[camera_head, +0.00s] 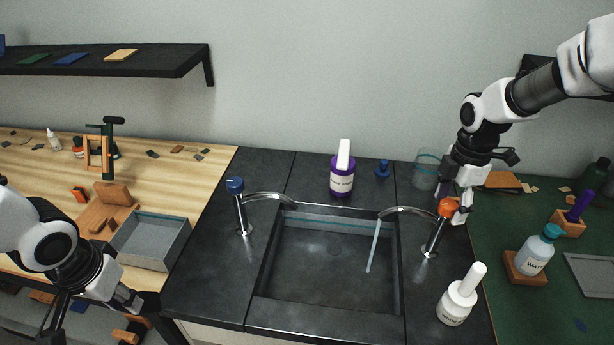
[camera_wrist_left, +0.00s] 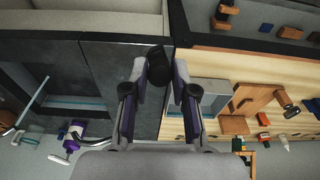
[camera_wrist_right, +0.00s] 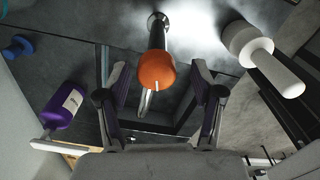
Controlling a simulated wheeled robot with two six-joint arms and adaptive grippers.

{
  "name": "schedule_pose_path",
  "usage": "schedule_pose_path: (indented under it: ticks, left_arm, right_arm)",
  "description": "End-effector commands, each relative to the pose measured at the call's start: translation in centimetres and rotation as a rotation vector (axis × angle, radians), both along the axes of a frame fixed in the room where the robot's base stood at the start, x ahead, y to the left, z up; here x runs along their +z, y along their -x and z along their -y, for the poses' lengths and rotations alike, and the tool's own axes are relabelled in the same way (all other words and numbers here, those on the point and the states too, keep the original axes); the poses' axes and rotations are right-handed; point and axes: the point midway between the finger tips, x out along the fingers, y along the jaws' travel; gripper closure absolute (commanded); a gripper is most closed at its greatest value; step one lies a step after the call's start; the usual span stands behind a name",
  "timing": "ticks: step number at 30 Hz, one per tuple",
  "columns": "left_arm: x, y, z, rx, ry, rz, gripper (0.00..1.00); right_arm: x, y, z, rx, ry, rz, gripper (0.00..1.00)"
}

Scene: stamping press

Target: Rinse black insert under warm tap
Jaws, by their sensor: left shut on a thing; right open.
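The right tap has an orange knob (camera_head: 448,208), and a thin water stream (camera_head: 374,247) runs from its spout into the dark sink (camera_head: 310,304). My right gripper (camera_head: 462,208) is open at this knob; in the right wrist view the orange knob (camera_wrist_right: 155,72) shows between its spread fingers. My left gripper (camera_head: 134,304) is left of the sink, near the counter's left edge. In the left wrist view it is shut on the black insert (camera_wrist_left: 160,66), a small dark piece at the fingertips. I cannot make out the insert in the head view.
A blue-knobbed tap (camera_head: 235,186) stands left of the sink. A purple bottle (camera_head: 342,178) is behind it, and a white bottle (camera_head: 458,302) stands on the right of the counter. A grey bin (camera_head: 150,242) is on the wooden bench. The counter left of the sink is clear.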

Motion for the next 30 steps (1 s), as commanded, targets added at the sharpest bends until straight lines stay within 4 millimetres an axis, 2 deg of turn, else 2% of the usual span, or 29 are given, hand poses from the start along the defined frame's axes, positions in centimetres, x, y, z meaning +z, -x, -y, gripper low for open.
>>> schedule_pose_path:
  ticks: [1,5,6,7,11,14,19,21,26,27,28,30]
  left_arm:
    - [0.0,0.0,0.0,0.000,0.000,0.000,1.00]
    - [0.0,0.0,0.0,0.000,0.000,0.000,1.00]
    - [0.0,0.0,0.0,0.000,0.000,0.000,1.00]
    - [0.0,0.0,0.0,0.000,0.000,0.000,1.00]
    - [0.1,0.0,0.0,0.000,0.000,0.000,1.00]
    - [1.2,0.0,0.0,0.000,0.000,0.000,1.00]
    - [3.4,0.0,0.0,0.000,0.000,0.000,1.00]
    - [3.6,0.0,0.0,0.000,0.000,0.000,1.00]
    - [3.2,0.0,0.0,0.000,0.000,0.000,1.00]
    - [3.2,0.0,0.0,0.000,0.000,0.000,1.00]
    - [3.2,0.0,0.0,0.000,0.000,0.000,1.00]
    - [3.2,0.0,0.0,0.000,0.000,0.000,1.00]
  right_arm:
    - [0.0,0.0,0.0,0.000,0.000,0.000,0.33]
    - [0.0,0.0,0.0,0.000,0.000,0.000,0.79]
    - [0.0,0.0,0.0,0.000,0.000,0.000,0.94]
    - [0.0,0.0,0.0,0.000,0.000,0.000,0.94]
    - [0.0,0.0,0.0,-0.003,0.000,-0.001,0.93]
    - [0.4,0.0,0.0,-0.053,0.000,-0.003,0.93]
    - [0.5,0.1,0.0,-0.241,-0.001,-0.005,0.93]
    - [0.3,0.1,0.0,-0.294,-0.001,-0.005,0.93]
    - [-0.1,0.0,0.0,-0.297,-0.001,-0.003,0.93]
    - [-0.1,0.0,0.0,-0.297,0.000,-0.003,0.48]
    - [-0.1,0.0,0.0,-0.297,0.000,-0.003,0.37]
    - [-0.1,0.0,0.0,-0.296,0.000,-0.002,0.33]
